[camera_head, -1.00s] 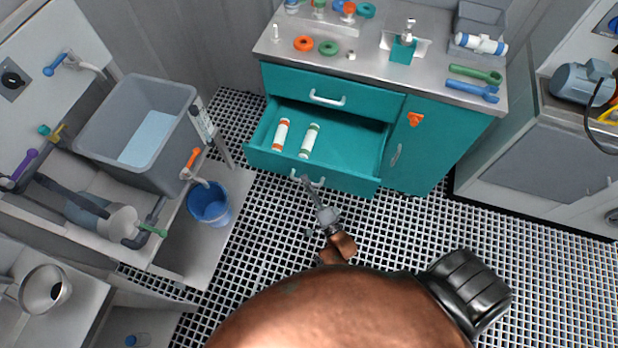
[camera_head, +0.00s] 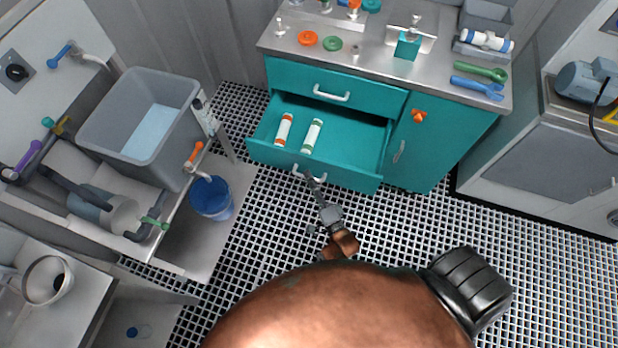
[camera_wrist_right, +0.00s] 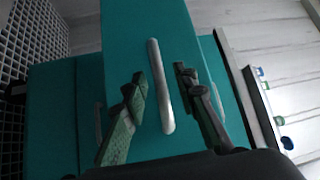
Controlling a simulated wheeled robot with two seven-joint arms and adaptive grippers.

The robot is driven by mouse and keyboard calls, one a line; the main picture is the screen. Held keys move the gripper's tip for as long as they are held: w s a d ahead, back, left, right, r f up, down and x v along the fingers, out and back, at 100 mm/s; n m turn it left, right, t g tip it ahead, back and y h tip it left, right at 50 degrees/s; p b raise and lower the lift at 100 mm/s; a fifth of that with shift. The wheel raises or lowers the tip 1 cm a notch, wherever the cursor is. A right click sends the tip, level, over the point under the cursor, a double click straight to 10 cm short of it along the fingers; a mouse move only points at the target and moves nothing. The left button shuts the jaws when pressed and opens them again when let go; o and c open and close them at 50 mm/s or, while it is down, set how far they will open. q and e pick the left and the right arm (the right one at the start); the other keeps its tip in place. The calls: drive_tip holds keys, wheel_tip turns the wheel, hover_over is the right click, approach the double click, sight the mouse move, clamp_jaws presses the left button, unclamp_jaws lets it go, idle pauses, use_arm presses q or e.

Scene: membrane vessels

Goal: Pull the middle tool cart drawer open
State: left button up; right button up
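The teal tool cart (camera_head: 440,150) stands at the top centre of the head view. Below its top drawer (camera_head: 370,96), a second drawer (camera_head: 345,150) is pulled out and its inside shows. It holds two white cartridges, one with orange ends (camera_head: 284,130) and one with green ends (camera_head: 312,136). My right gripper (camera_head: 314,183) is at this drawer's front handle (camera_head: 309,173). In the right wrist view, the pale bar handle (camera_wrist_right: 160,85) lies between the two spread fingers of my right gripper (camera_wrist_right: 166,92), with gaps visible beside it. My left gripper is not in view.
A grey sink tub (camera_head: 145,120) and a blue bucket (camera_head: 211,198) stand left of the cart. A grey cabinet (camera_head: 545,155) with a motor (camera_head: 585,82) is at the right. Open grating floor (camera_head: 420,225) lies in front of the cart.

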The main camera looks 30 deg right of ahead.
drive_tip(key=s+f, duration=0.1)
drive_tip(key=s, duration=1)
drive_tip(key=shift+s+a+f, duration=0.15)
drive_tip(key=shift+a+f, duration=0.15)
drive_tip(key=shift+a, duration=0.1)
drive_tip(key=shift+f, duration=0.1)
